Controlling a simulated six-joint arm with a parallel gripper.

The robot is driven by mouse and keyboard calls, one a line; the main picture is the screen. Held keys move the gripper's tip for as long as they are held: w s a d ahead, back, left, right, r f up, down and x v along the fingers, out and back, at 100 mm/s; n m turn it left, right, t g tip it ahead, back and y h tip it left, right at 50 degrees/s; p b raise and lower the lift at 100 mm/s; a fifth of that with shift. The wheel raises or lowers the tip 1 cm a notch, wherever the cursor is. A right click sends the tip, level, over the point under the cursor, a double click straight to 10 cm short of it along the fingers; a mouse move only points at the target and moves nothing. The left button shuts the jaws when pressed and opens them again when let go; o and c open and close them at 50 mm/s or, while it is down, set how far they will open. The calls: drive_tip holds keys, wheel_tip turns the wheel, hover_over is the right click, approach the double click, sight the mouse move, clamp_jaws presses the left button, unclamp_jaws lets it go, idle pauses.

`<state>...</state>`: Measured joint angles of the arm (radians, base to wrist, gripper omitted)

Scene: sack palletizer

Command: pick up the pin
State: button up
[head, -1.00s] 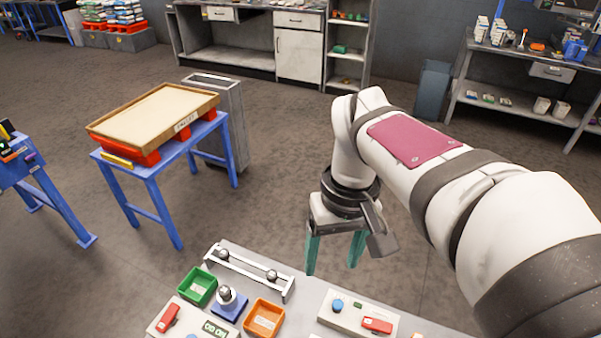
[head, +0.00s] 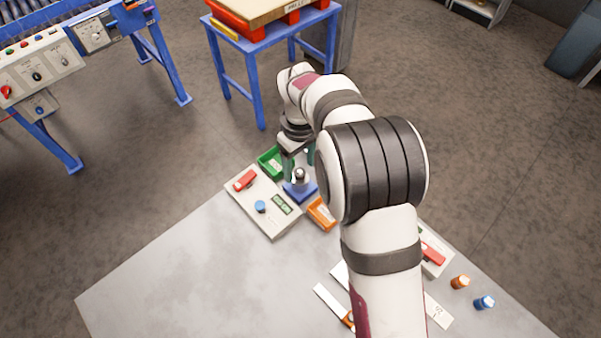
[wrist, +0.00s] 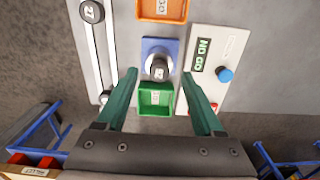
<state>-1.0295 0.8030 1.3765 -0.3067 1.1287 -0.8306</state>
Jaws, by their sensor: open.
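The pin (head: 300,173) stands upright on a blue block (head: 298,192) near the bench's far edge. In the wrist view the dark, numbered top of the pin (wrist: 158,70) shows over the blue block (wrist: 150,46). My gripper (head: 298,163) is open above the block, with its green fingers pointing down. In the wrist view the fingers of my gripper (wrist: 160,76) lie left and right of the pin's top, with gaps on both sides. I cannot tell how far above the pin they are. My arm hides part of the bench.
A green bin (head: 268,163) and an orange bin (head: 322,214) flank the block. A panel (head: 265,222) with a display stands to its left. A rail (wrist: 101,48) with other numbered knobs shows in the wrist view. The front left of the bench (head: 190,285) is clear.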

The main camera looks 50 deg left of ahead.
drive_tip(key=shift+f, duration=0.9)
clamp_jaws()
drive_tip(key=shift+r, duration=0.15)
drive_tip(key=r, duration=0.4)
drive_tip(key=shift+w+d+r, duration=0.2)
drive_tip(key=shift+w+d, duration=0.05)
drive_tip(key=w+d+r, duration=0.5)
drive_tip(key=d+r, duration=0.4)
drive_tip(key=r, duration=0.2)
drive_tip(key=shift+d+r, duration=0.2)
drive_tip(key=shift+d, duration=0.15)
